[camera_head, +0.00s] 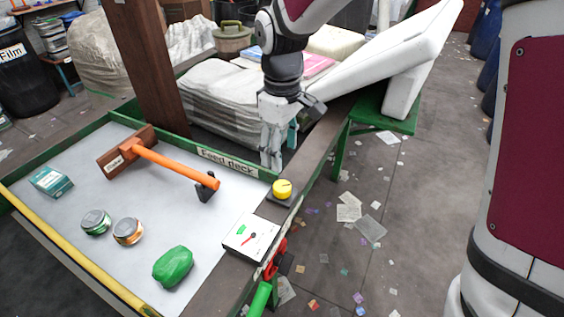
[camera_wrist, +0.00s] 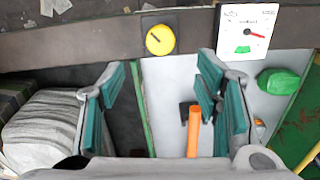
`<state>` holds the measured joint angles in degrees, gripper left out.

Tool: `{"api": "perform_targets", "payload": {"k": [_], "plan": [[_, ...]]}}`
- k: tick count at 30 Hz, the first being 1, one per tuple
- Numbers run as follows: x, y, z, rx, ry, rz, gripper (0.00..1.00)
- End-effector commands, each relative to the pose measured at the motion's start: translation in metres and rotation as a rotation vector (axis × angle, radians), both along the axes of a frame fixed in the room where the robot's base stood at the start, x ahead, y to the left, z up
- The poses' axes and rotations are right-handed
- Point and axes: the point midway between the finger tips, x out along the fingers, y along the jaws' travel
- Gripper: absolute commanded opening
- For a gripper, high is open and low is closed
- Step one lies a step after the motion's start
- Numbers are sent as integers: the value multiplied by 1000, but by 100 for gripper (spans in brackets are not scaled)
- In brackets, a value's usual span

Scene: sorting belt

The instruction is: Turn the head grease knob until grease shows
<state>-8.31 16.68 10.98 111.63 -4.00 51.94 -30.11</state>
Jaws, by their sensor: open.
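A round yellow knob (camera_head: 283,189) with a dark mark line sits on a dark base on the frame beside the feed deck. In the wrist view the yellow knob (camera_wrist: 159,39) is near the top, ahead of the fingers. My gripper (camera_head: 271,163) points down just behind the knob and apart from it. In the wrist view my gripper (camera_wrist: 163,85) has its teal-padded fingers wide apart with nothing between them. A white gauge (camera_head: 250,238) with a red needle and a green zone stands near the knob; the needle is off the green zone. No grease is visible.
A red handle (camera_head: 276,260) is on the near frame. White bales (camera_head: 215,95) lie behind. Scraps litter the floor at right.

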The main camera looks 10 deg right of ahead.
Motion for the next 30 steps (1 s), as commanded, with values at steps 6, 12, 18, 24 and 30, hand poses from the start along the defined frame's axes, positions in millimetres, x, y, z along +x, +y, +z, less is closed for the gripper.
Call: {"api": "perform_targets", "payload": {"k": [6, 12, 18, 24, 30], "plan": [[0, 0, 9, 0, 1, 0, 58], [-1, 0, 9, 0, 1, 0, 58], [-7, -9, 23, -1, -26, -39, 58], [-39, -43, 67, 4, -113, -198, 58], [-82, -77, 103, 30, -209, -386, 58]]}}
